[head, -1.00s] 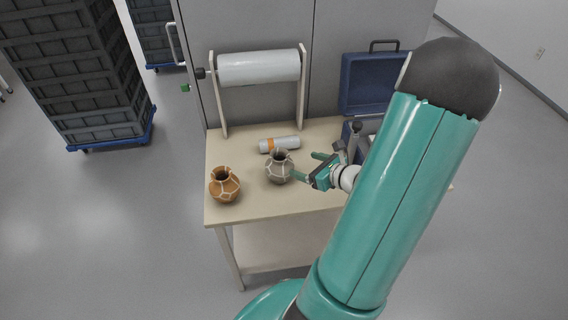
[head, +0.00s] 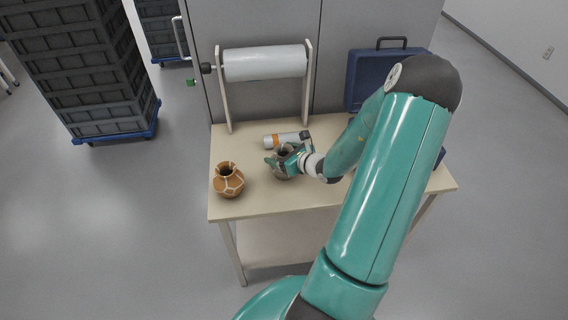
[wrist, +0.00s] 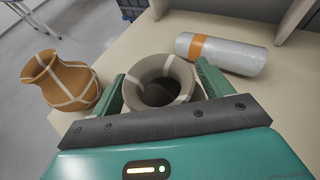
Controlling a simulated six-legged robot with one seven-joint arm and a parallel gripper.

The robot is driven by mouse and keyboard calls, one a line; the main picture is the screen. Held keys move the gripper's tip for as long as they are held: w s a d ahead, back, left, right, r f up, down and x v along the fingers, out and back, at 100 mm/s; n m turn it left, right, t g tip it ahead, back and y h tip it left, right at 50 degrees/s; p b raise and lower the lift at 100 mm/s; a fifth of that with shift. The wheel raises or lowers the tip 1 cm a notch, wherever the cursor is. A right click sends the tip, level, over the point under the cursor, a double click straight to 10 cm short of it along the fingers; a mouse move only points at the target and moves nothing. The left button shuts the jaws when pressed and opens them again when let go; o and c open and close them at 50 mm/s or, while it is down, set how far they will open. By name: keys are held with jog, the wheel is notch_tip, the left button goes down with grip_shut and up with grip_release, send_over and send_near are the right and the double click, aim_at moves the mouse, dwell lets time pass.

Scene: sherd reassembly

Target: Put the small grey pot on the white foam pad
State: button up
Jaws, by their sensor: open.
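The small grey pot (wrist: 160,80) has pale seam lines and a round dark mouth. It stands upright on the table. In the wrist view it sits between the two green fingers of my gripper (wrist: 160,88), one on each side. The fingers are open, and I cannot tell if either touches the pot. In the head view my gripper (head: 283,160) covers much of the grey pot (head: 286,174). I cannot make out a white foam pad in either view; my arm hides the right part of the table.
An orange pot (head: 229,180) with pale seams stands left of the grey pot. A silver roll with an orange band (head: 285,139) lies behind it. A white roll on a stand (head: 264,62) and a blue case (head: 385,75) are at the back. The table's front left (head: 260,205) is clear.

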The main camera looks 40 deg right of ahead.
jog(key=shift+w, duration=0.1)
jog(key=shift+c, duration=0.2)
jog(key=c, duration=1.4)
